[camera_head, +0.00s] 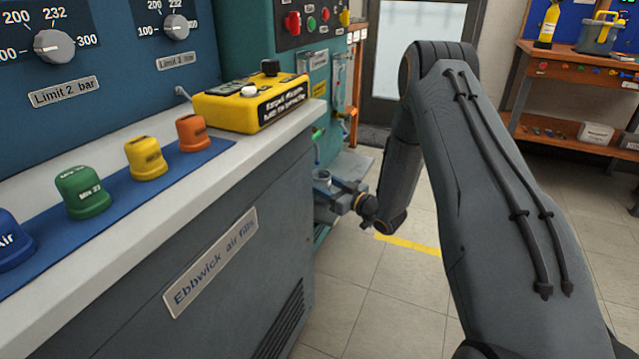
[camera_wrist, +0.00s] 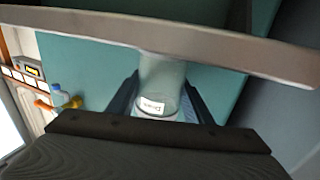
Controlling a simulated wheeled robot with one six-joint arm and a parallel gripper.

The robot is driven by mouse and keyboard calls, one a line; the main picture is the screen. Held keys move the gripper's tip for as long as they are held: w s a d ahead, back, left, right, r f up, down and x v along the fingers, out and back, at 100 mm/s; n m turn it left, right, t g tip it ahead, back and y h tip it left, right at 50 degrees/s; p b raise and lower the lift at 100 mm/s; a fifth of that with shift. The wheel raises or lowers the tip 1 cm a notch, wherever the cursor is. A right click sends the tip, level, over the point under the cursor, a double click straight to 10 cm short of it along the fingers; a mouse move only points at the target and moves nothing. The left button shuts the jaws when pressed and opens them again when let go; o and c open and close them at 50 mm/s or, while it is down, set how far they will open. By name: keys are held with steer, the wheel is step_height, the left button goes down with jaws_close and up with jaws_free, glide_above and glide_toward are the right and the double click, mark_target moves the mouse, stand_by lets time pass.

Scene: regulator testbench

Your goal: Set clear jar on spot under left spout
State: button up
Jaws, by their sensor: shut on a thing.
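The clear jar (camera_wrist: 161,82) with a small white label stands between the two fingers of my gripper (camera_wrist: 163,100) in the wrist view. My gripper is shut on it. In the head view my gripper (camera_head: 338,197) is small and far off, beside the right end of the bench, with the jar's rim (camera_head: 322,175) showing at its fingers. The jar is held in front of the teal machine (camera_head: 263,40). I cannot make out the left spout or the spot under it; the bench corner hides part of the machine's lower front.
The grey bench (camera_head: 215,245) with coloured caps and a yellow box (camera_head: 251,103) fills the left. A grey-brown bar (camera_wrist: 230,52) crosses the wrist view close to the jar. A blue and yellow fitting (camera_wrist: 60,98) sits left of it. The tiled floor (camera_head: 385,315) is clear.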

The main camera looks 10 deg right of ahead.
steer(key=shift+f, duration=0.3)
steer(key=o, duration=1.2)
steer(key=shift+s, duration=0.1)
